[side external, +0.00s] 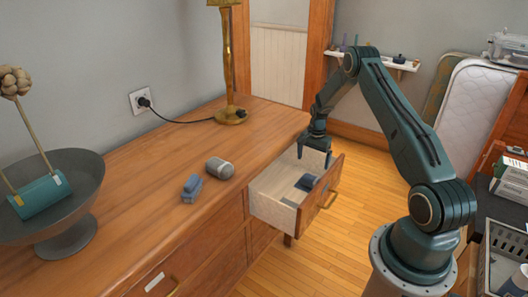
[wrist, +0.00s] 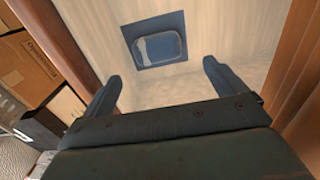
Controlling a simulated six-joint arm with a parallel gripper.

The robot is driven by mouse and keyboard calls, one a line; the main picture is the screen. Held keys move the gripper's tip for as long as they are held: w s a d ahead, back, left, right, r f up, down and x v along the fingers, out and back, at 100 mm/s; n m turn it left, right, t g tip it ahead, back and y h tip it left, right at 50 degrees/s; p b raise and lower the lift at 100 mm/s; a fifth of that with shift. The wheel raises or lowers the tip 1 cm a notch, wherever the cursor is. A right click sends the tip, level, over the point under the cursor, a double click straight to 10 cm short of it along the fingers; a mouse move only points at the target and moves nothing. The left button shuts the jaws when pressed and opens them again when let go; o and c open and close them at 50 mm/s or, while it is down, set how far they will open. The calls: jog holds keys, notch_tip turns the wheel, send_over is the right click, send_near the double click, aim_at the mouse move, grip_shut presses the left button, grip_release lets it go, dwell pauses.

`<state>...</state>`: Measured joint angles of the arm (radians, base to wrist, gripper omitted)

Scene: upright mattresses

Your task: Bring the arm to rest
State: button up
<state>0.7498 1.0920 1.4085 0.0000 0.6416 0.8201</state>
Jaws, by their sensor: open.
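My gripper (side external: 314,157) is above the open drawer (side external: 272,205) of the wooden dresser, pointing down with its fingers apart. In the wrist view my gripper (wrist: 160,85) shows both fingers spread with nothing between them. A small dark blue item (side external: 306,182) lies on the pale drawer floor. In the wrist view the same blue item (wrist: 158,47) shows a lighter rounded rectangle on it, beyond the fingertips and apart from them.
On the dresser top (side external: 150,215) are a blue-grey block (side external: 191,188), a grey-beige rounded object (side external: 220,168), a dark bowl (side external: 75,215) and a brass lamp (side external: 230,112) with a cord to the wall outlet (side external: 142,100). Upright mattresses (side external: 470,105) and boxes stand at the right.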

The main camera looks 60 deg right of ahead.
jog(key=a+r+n+t, duration=0.1)
jog(key=a+r+n, duration=0.2)
jog(key=a+r, duration=0.55)
jog(key=s+a+r+n, duration=0.15)
jog(key=a+r, duration=0.35)
jog(key=r, duration=0.7)
jog(key=a+r+n+t, duration=0.1)
jog(key=a+r+n, duration=0.3)
jog(key=a+r, duration=0.45)
jog(key=s+a+r+n+t, duration=0.2)
jog(key=s+a+r+n, duration=0.2)
jog(key=s+a+r, duration=0.45)
jog(key=s+a+n+t, duration=0.1)
jog(key=s+a+n, duration=0.4)
jog(key=s, duration=0.7)
jog(key=shift+s+a+t, duration=0.2)
jog(key=shift+a+t, duration=0.1)
jog(key=shift+a, duration=0.7)
